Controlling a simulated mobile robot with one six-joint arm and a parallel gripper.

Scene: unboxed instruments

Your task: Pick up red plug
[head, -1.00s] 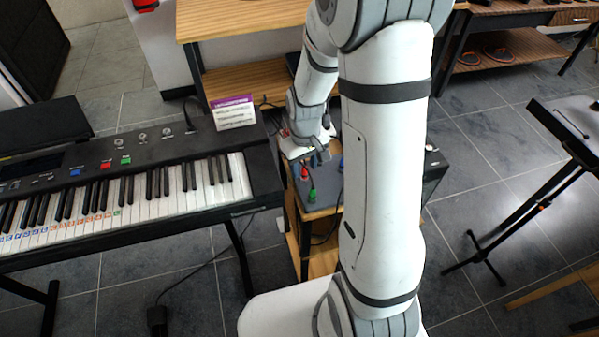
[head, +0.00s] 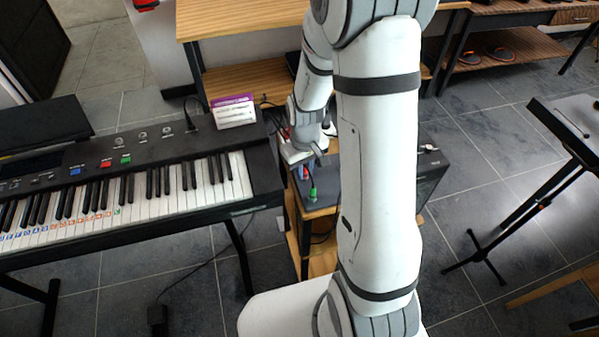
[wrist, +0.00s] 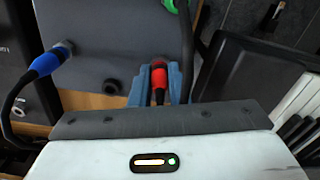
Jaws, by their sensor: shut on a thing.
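The red plug (wrist: 158,80) shows in the wrist view between the two blue fingers of my gripper (wrist: 160,78), with its black cable running down toward the gripper body. My gripper is shut on it. The plug's tip is against the grey panel (wrist: 115,45); I cannot tell whether it is still seated in a socket. In the head view my gripper (head: 306,168) is over the grey panel on the small wooden stand, and it mostly hides the red plug.
A blue plug (wrist: 47,63) with a black cable is left of my gripper in the wrist view. A green plug (head: 313,194) is close in front. The piano keyboard (head: 130,190) stands left of the stand. A black box (head: 432,170) is to the right.

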